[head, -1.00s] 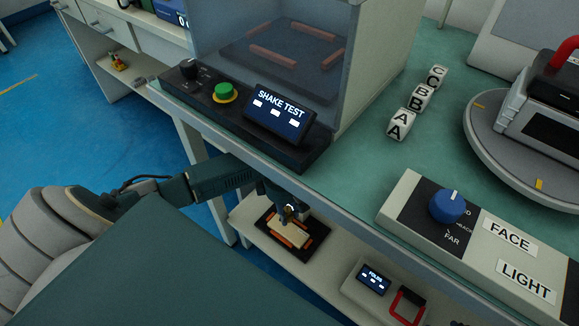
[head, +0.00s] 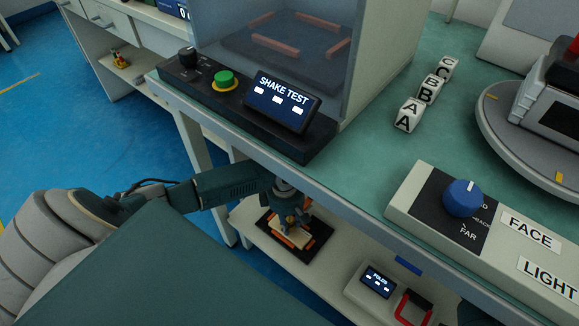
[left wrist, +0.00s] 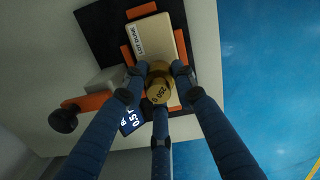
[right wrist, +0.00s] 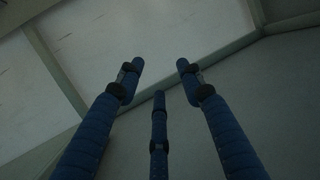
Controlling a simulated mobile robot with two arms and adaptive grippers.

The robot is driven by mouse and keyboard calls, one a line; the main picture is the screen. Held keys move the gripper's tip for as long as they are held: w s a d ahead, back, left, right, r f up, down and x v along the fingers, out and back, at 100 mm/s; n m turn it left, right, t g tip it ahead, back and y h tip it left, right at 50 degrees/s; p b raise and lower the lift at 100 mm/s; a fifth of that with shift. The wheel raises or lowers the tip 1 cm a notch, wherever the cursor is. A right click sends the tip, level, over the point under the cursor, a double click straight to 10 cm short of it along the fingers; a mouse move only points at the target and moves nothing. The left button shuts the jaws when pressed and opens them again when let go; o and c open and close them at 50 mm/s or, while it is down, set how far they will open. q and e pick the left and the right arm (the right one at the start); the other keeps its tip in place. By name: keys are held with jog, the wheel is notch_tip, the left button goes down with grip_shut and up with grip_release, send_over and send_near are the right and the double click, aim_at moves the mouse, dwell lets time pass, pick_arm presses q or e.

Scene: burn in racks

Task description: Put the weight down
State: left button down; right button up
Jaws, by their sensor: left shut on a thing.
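The weight is a small brass cylinder (left wrist: 160,85) marked 250 g in the left wrist view. My left gripper (left wrist: 158,72) is shut on it, with its fingers around the weight. Behind the weight in that view is a cream block (left wrist: 157,35) with a label, on a dark pad (left wrist: 98,28) with orange bars. I cannot tell whether the weight touches the block. In the head view my left gripper (head: 290,218) is over the same pad on the lower shelf, and the weight is hidden. My right gripper (right wrist: 158,75) has its fingers spread with nothing between them.
The green bench top (head: 370,160) overhangs the lower shelf (head: 335,262). A shake test box with a control panel (head: 240,100) stands on the bench above my left arm.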

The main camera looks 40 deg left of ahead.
pick_arm(q)
jog(key=shift+f, duration=0.4)
pick_arm(e)
jog(key=shift+w+a+r+t, duration=0.2)
jog(key=shift+r+t, duration=0.1)
jog(key=shift+r, duration=0.3)
jog(key=shift+w+a+r+t, duration=0.15)
jog(key=shift+r+t, duration=0.15)
jog(key=shift+r, duration=0.3)
jog(key=shift+d+f, duration=0.15)
pick_arm(q)
jog(key=c, duration=1.4)
grip_release()
jog(key=shift+f, duration=0.1)
pick_arm(e)
jog(key=shift+f, duration=0.1)
